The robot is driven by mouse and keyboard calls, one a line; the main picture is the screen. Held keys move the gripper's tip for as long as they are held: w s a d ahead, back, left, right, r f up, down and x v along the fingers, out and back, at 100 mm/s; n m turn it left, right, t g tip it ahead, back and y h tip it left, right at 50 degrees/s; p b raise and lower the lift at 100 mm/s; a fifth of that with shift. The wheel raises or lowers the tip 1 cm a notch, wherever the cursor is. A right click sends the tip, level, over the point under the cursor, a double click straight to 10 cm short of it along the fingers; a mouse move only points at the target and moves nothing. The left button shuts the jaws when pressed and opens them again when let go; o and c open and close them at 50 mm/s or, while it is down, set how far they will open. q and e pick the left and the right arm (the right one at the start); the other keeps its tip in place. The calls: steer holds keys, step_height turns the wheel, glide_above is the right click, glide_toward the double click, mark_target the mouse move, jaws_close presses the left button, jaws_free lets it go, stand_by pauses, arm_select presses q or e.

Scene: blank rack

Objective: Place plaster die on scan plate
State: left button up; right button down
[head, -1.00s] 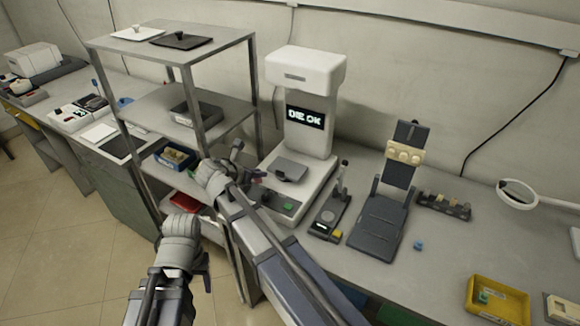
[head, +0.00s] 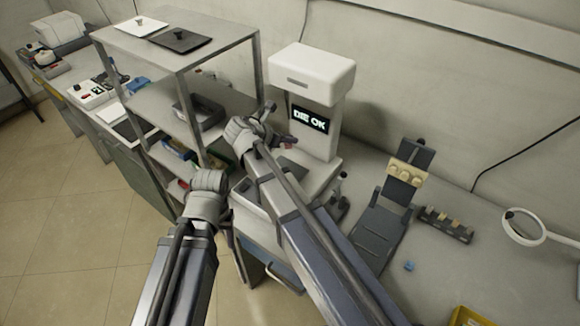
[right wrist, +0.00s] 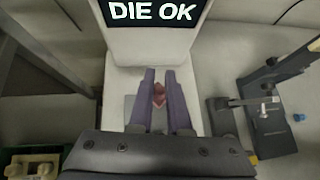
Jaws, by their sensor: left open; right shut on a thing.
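The plaster die (right wrist: 159,93) is a small reddish-pink piece between the fingertips of my right gripper (right wrist: 160,88). In the head view the die (head: 288,146) is a small red spot beside the right gripper (head: 277,128), in front of the scanner column. The right gripper is shut on it. The grey scan plate (right wrist: 131,103) lies on the white scanner base, partly hidden behind the fingers. The die appears above the plate; the height between them is unclear. My left gripper (head: 222,195) is open, low and left, away from the scanner; its fingers are mostly hidden.
The white scanner (head: 312,75) reads "DIE OK" on its screen. A metal shelf rack (head: 245,50) stands close on the left. A dark stand (head: 385,222) and a small slotted rack (head: 447,222) are to the right. A blue cube (head: 409,266) lies on the bench.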

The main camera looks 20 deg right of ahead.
steer(key=shift+f, duration=0.1)
steer(key=b, duration=0.6)
glide_above(289, 161)
steer(key=s, duration=0.3)
steer(key=f, duration=0.4)
steer(key=a+f, duration=0.1)
steer(key=f, duration=0.1)
steer(key=shift+s, duration=0.1)
steer(key=shift+f+b, duration=0.2)
steer(key=shift+b, duration=0.1)
step_height(289, 161, down, 3)
steer(key=b, duration=0.3)
steer(key=shift+f, duration=0.2)
steer(key=shift+f+b, duration=0.2)
steer(key=shift+b, duration=0.25)
steer(key=c, duration=0.9)
jaws_free()
steer(key=shift+o, duration=0.2)
steer(key=shift+r, duration=0.1)
